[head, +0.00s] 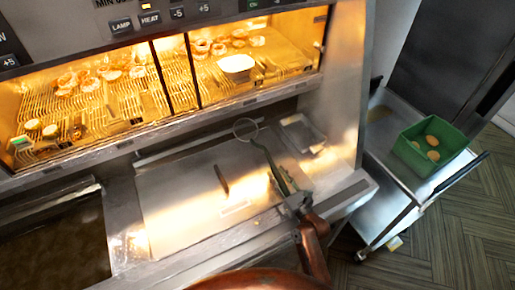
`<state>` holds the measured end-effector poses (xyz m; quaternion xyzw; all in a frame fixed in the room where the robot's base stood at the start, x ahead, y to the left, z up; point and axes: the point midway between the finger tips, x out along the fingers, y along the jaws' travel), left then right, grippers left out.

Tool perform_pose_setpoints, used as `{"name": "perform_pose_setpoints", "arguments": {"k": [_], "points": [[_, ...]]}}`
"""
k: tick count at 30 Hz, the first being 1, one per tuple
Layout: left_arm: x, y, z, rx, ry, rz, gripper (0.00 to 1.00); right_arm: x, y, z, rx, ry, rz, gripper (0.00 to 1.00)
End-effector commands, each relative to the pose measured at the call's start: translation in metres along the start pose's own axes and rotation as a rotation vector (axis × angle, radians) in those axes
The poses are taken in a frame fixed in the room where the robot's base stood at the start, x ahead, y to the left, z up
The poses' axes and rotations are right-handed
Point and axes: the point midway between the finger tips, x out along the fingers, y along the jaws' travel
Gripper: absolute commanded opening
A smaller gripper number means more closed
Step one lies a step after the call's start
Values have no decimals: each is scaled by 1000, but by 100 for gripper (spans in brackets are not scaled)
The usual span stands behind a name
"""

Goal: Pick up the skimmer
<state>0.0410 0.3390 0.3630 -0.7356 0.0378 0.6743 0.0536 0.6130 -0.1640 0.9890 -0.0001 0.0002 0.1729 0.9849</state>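The skimmer (246,129) has a round wire head near the back edge of the steel counter, below the lit heated cabinet. Its thin dark handle runs from the head down and right to my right gripper (283,183). My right gripper is at the handle's near end, low over the right side of the covered fryer. The fingers overlap the handle and are small and dark, so I cannot tell whether they are shut on it. My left gripper is out of view.
A flat steel cover (185,205) with a dark handle lies left of my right gripper. An open oil vat (55,245) is at the lower left. A small steel tray (303,133) sits right of the skimmer head. A cart (385,205) with a green bin (452,138) stands at right.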

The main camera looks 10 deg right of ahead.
Motion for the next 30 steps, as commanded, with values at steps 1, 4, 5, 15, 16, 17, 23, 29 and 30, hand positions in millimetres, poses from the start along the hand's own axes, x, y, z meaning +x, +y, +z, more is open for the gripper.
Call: {"name": "perform_pose_setpoints", "arguments": {"k": [1, 4, 5, 15, 16, 17, 23, 29, 30], "points": [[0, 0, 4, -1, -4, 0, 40, 0, 0, 0, 0, 0, 0, 25], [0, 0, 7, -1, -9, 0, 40, 0, 0, 0, 0, 0, 0, 18], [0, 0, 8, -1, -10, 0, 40, 0, 0, 0, 0, 0, 0, 16], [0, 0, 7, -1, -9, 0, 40, 0, 0, 0, 0, 0, 0, 0], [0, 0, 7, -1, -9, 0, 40, 0, 0, 0, 0, 0, 0, 0], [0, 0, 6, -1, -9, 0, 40, 0, 0, 0, 0, 0, 0, 0], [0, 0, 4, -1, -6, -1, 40, 0, 0, 1, 0, -2, 0, 0], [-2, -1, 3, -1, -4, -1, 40, 0, 0, 8, 0, -4, -1, 0], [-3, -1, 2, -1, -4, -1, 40, 0, 0, 11, 0, -4, -1, 0]]}}
